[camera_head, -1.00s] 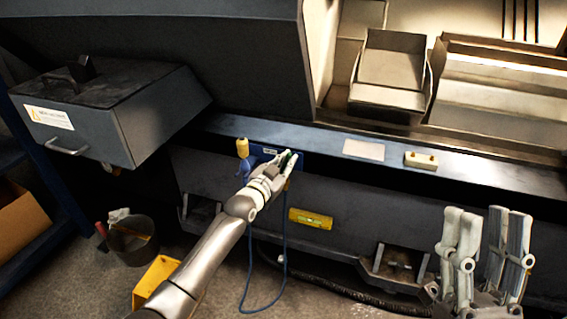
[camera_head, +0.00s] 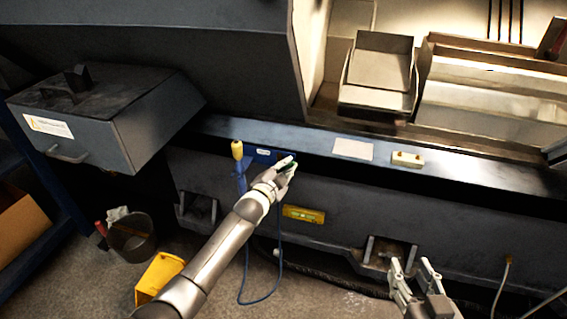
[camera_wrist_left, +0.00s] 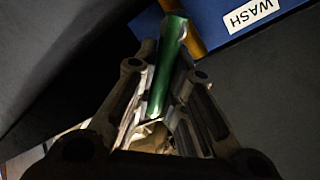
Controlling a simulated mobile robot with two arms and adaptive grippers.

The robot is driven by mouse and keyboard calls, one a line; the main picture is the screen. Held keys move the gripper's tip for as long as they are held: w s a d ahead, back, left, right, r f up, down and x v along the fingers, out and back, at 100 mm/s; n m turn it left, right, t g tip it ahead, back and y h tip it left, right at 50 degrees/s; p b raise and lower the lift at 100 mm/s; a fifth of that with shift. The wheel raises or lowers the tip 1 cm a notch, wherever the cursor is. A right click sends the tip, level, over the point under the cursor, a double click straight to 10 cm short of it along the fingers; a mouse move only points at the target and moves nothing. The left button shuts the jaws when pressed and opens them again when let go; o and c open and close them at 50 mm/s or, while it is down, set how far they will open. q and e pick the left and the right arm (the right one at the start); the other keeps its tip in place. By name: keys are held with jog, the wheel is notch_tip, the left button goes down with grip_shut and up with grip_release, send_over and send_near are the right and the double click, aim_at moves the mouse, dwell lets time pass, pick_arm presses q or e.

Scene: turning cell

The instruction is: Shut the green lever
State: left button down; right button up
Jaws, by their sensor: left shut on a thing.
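The green lever (camera_wrist_left: 167,62) shows in the left wrist view as a green handle running down between my left fingers, beside a blue panel (camera_wrist_left: 228,14) labelled WASH. My left gripper (camera_wrist_left: 165,85) is shut on this lever. In the head view my left gripper (camera_head: 287,168) is at the right end of the blue panel (camera_head: 263,153) on the machine's front; the hand mostly hides the lever there. My right gripper (camera_head: 414,272) is at the lower right of the head view, fingers apart and empty, away from the panel.
A yellow-handled tool (camera_head: 237,150) hangs at the panel's left, with a blue hose (camera_head: 277,250) looping below. A yellow level (camera_head: 303,214) is on the machine front. A bucket (camera_head: 132,238) and yellow bin (camera_head: 160,275) stand on the floor. A grey box (camera_head: 100,110) juts out at left.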

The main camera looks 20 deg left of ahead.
pick_arm(q)
jog(key=shift+d+f+m+y, duration=0.35)
jog(key=shift+f+m, duration=0.1)
jog(key=shift+m, duration=0.65)
jog(key=shift+f+m, duration=0.15)
jog(key=shift+m, duration=0.25)
jog(key=shift+d+f+m+y+b, duration=0.15)
jog(key=shift+f+m+y+b, duration=0.25)
jog(key=shift+m, duration=0.7)
jog(key=shift+d+f+m+y+b, duration=0.15)
jog(key=shift+f+m+y, duration=0.35)
jog(key=shift+m, duration=0.6)
pick_arm(e)
jog(key=shift+w+a+r+t+y, duration=0.2)
jog(key=shift+r+t, duration=0.2)
jog(key=shift+r, duration=0.2)
jog(key=shift+w+a+r+t+y, duration=0.1)
jog(key=shift+w+r+t, duration=0.1)
jog(key=shift+r+t, duration=0.35)
jog(key=shift+w+a+r+t+y, duration=0.1)
jog(key=shift+w+r+t, duration=0.15)
jog(key=shift+r, duration=0.45)
pick_arm(q)
jog(key=shift+f, duration=0.1)
jog(key=c, duration=1.5)
grip_release()
